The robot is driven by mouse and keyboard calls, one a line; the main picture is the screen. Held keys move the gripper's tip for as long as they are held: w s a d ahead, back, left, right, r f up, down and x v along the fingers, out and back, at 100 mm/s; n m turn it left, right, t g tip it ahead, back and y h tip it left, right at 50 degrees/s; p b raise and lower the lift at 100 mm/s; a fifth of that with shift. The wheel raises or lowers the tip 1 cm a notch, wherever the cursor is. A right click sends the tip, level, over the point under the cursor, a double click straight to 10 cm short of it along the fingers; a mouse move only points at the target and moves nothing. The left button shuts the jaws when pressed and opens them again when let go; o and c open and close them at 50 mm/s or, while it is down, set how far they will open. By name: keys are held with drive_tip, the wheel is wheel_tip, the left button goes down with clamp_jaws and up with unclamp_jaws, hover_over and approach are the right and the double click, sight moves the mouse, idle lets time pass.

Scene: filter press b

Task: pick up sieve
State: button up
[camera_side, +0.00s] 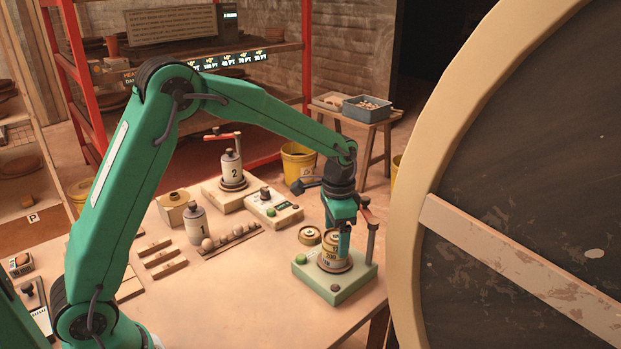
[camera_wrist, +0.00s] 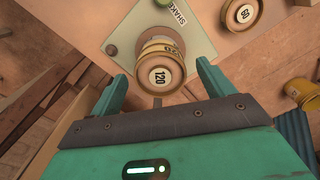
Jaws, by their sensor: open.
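A round brass sieve marked 120 (camera_wrist: 160,75) sits on the pale green shaker base (camera_wrist: 196,30), over another brass ring. In the side view the sieve stack (camera_side: 331,259) stands on the green base (camera_side: 327,288). My gripper (camera_side: 340,246) is open and pointing down right at the stack. In the wrist view my gripper's fingers (camera_wrist: 162,74) stand apart on either side of the 120 sieve, with gaps visible. Another brass sieve marked 60 (camera_wrist: 242,13) lies on the table beside the base; a small brass ring (camera_side: 309,235) shows there in the side view.
A red-handled post (camera_side: 371,235) rises from the base close to my gripper. A large wheel (camera_side: 420,150) fills the right. The table's front middle is clear.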

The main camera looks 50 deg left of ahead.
sight(337, 238)
idle(0.4)
drive_tip(key=c, duration=1.1)
drive_tip(key=shift+r, duration=0.15)
drive_tip(key=shift+r, duration=0.55)
drive_tip(key=r, duration=0.3)
drive_tip(key=shift+s+d+r, duration=0.1)
drive_tip(key=shift+s+d, duration=0.05)
drive_tip(key=shift+d, duration=0.1)
drive_tip(key=s+d+r, duration=0.2)
drive_tip(key=d, duration=0.1)
drive_tip(key=s+d+r, duration=0.2)
drive_tip(key=d, duration=0.1)
drive_tip(key=s+d+r, duration=0.2)
drive_tip(key=d, duration=0.1)
drive_tip(key=shift+s+r, duration=0.25)
drive_tip(key=shift+s, duration=0.05)
